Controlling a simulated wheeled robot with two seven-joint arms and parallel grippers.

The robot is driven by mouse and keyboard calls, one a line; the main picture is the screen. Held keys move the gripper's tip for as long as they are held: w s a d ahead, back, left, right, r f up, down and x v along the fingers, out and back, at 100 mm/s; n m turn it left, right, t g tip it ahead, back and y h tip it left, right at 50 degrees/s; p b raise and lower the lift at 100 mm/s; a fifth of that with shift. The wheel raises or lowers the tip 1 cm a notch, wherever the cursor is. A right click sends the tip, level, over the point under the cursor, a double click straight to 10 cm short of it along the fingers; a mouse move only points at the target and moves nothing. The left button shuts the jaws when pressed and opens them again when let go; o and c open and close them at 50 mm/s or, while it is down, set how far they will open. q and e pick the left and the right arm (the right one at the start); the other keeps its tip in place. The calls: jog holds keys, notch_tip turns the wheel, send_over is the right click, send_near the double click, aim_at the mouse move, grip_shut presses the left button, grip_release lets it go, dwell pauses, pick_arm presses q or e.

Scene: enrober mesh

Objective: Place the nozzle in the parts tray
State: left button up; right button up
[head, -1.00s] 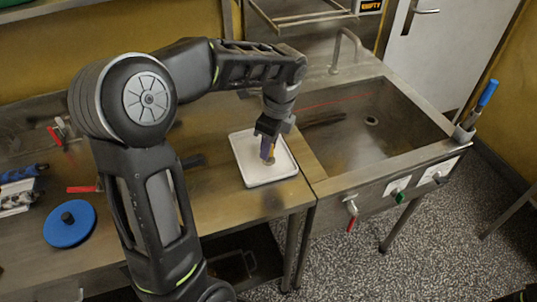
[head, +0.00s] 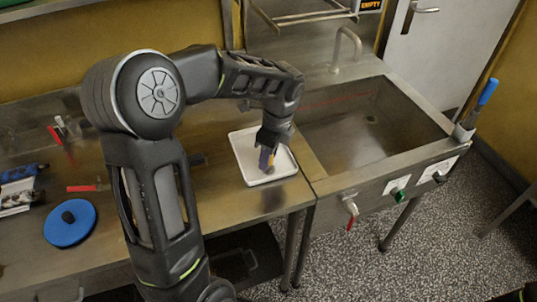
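The parts tray is the white, shallow, square tray (head: 243,150) near the right end of the steel bench. My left gripper (head: 267,158) points down inside the tray's outline, with its fingertips close to the tray floor. A small brass-coloured piece, which looks like the nozzle (head: 270,160), shows at the fingertips. The gripper appears shut on it, and the fingers hide much of it. Whether the nozzle touches the tray floor is hard to tell. My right gripper is not in view.
A sink basin (head: 362,139) lies right of the tray. A blue disc with a dark knob (head: 70,224) and red-handled tools (head: 82,188) lie on the bench at left. A blue-handled brush (head: 487,92) stands at the sink's right corner.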

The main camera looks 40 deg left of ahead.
aim_at(274, 172)
pick_arm(q)
jog(key=shift+o, duration=0.8)
jog(key=shift+r, duration=0.2)
notch_tip(274, 172, up, 12)
jog(key=d, duration=0.1)
jog(key=shift+w+d, duration=0.15)
jog(key=shift+d, duration=0.25)
jog(key=shift+f, duration=0.15)
